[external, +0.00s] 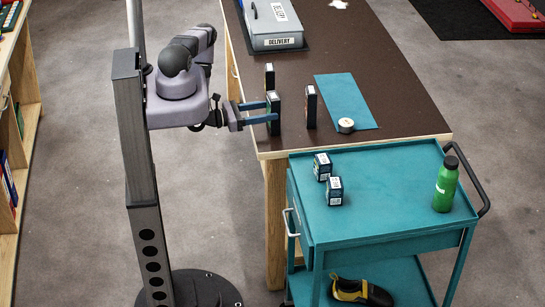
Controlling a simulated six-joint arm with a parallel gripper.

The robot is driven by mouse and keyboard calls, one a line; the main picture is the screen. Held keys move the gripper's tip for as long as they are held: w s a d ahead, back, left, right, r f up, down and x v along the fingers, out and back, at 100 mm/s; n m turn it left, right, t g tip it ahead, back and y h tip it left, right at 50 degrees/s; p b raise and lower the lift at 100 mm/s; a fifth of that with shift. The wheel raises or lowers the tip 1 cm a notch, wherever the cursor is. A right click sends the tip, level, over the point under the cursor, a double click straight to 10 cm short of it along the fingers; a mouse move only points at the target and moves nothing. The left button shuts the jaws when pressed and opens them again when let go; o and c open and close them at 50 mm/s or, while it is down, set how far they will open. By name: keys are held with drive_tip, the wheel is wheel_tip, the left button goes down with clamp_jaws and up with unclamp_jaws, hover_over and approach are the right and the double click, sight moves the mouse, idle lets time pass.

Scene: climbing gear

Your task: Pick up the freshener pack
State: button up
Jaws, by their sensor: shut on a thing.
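My gripper (270,112) reaches in from the left over the near left corner of the brown table. Its two blue fingers are shut on a small dark upright box (274,127) with a pale top. A similar dark box (269,76) stands just behind it. Another, with a reddish edge (311,107), stands to its right, apart from the fingers. The print on these boxes is too small to read, so I cannot tell by label which is the freshener pack. Whether the held box touches the table is unclear.
A teal mat (343,96) with a round tape-like roll (346,125) lies to the right. A grey delivery case (273,22) is at the back. A teal cart (390,200) in front holds two small boxes (335,190) and a green bottle (446,185). The table's right side is clear.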

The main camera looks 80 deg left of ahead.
wheel_tip(320, 180, up, 10)
drive_tip(key=p, duration=0.8)
